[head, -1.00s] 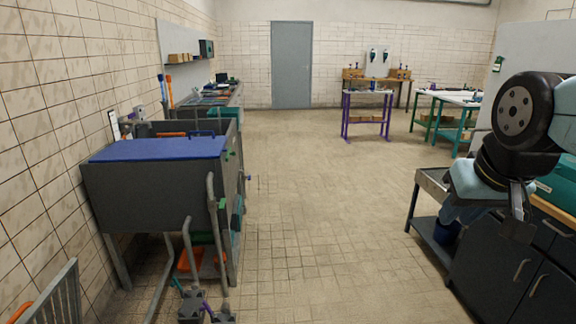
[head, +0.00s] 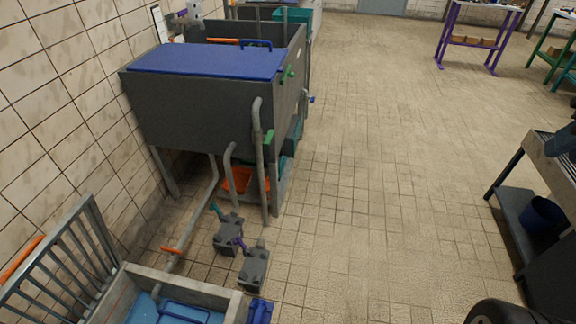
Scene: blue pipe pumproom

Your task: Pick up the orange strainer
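An orange object (head: 238,180) sits low under the dark grey tank (head: 205,105), partly hidden by pipes; it looks like a shallow bin or tray. I cannot tell whether it is the orange strainer. A thin orange bar (head: 210,40) shows in the tank section behind the blue lid (head: 210,60). No orange object in view is clearly a strainer.
Grey pipes and two pump blocks, one of them here (head: 254,269), stand in front of the tank. A concrete basin (head: 180,280) and metal railing (head: 75,255) are at the lower left. A cart (head: 515,200) with a blue bucket (head: 541,214) stands right. The middle floor is clear.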

